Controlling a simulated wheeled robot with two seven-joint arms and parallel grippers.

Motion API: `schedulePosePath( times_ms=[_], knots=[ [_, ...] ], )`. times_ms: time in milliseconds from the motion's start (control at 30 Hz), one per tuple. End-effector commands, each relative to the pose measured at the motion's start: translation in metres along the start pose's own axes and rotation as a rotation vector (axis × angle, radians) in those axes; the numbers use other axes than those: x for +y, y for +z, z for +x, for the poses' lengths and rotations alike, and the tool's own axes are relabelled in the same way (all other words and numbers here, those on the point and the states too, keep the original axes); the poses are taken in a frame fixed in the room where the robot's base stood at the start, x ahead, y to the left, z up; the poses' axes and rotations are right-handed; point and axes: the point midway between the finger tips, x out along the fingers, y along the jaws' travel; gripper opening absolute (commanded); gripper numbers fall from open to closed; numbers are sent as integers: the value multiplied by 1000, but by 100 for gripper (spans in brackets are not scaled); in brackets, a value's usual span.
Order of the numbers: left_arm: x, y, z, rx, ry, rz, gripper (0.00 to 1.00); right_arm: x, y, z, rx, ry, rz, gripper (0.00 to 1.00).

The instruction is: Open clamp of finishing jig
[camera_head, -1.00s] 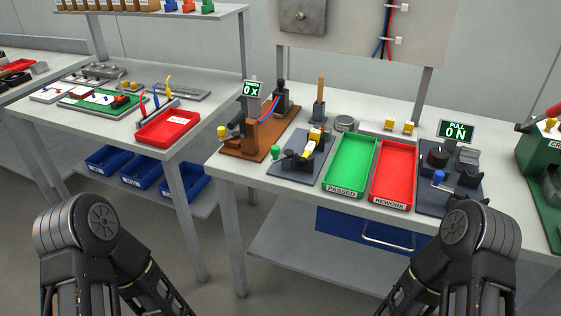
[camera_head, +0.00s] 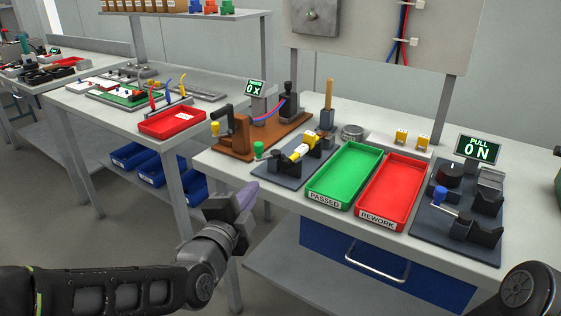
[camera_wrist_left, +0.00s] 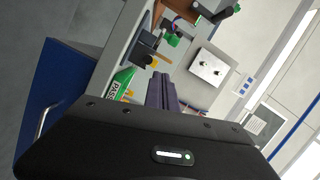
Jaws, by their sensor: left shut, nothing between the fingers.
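What looks like the finishing jig is a dark grey base (camera_head: 268,172) near the bench's front edge, with black blocks and a yellow and white piece (camera_head: 303,148) lying across it. A green knob (camera_head: 259,149), apparently its clamp handle, stands at its left side. The green knob also shows in the left wrist view (camera_wrist_left: 172,41). My left gripper (camera_head: 247,192) is shut and empty, its purple fingers in front of and below the jig, apart from it. The fingers show in the left wrist view (camera_wrist_left: 163,90). My right gripper is out of view.
A brown fixture with a crank (camera_head: 237,139) stands left of the jig. The green PASSED tray (camera_head: 345,174) and red REWORK tray (camera_head: 393,190) lie to its right, then a pull tester (camera_head: 458,228). A wooden-handled tool (camera_head: 328,98) stands behind the jig.

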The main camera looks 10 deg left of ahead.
Motion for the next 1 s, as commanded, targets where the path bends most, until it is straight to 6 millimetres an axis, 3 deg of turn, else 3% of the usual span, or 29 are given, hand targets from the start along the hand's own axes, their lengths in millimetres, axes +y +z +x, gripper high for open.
schedulePosePath(
  times_ms=[100, 267, 733, 1000],
  knots=[
    [-6, 1, 0, -4, -25, 169, 0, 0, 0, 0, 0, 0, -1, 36],
    [-8, 1, 0, -8, -35, 283, 0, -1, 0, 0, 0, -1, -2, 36],
    [-7, 1, 3, -7, -32, 297, 0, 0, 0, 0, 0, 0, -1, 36],
    [-8, 1, 33, -8, -31, 296, 0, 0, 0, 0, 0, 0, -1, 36]
  ],
)
